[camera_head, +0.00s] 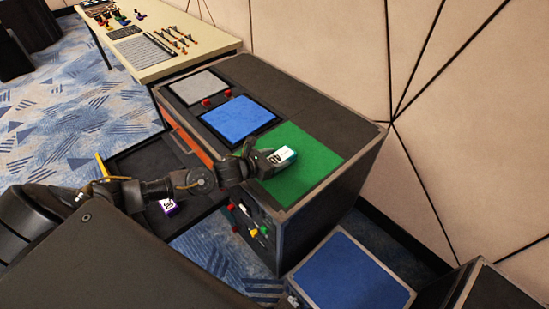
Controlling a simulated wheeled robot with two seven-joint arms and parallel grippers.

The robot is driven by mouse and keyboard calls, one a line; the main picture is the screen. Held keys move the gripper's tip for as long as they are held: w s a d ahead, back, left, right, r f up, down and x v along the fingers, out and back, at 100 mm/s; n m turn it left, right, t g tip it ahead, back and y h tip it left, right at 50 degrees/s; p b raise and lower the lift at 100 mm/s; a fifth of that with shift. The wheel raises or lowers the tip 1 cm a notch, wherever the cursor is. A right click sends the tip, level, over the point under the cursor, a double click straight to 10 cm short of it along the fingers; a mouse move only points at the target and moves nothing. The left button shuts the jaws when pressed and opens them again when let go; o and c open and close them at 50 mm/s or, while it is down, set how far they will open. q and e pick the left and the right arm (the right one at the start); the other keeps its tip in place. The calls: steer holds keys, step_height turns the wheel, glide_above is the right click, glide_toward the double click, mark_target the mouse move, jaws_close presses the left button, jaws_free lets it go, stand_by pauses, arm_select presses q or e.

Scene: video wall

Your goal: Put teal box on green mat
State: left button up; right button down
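My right gripper does not show.
A blue mat (238,118) and a grey mat (198,87) lie farther back on the cabinet. An open drawer (140,160) below my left arm holds a purple box (168,207). A blue-topped case (350,278) stands in front. A cream table (160,45) with small items stands behind.

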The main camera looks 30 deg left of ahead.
arm_select(q)
steer(key=shift+o, duration=1.3)
steer(key=shift+r, duration=0.15)
steer(key=b+v, duration=0.1)
steer(key=v, duration=1)
steer(key=shift+s+a, duration=0.1)
steer(key=shift+s+a+r, duration=0.1)
steer(key=shift+s+r, duration=0.1)
steer(key=shift+s, duration=0.2)
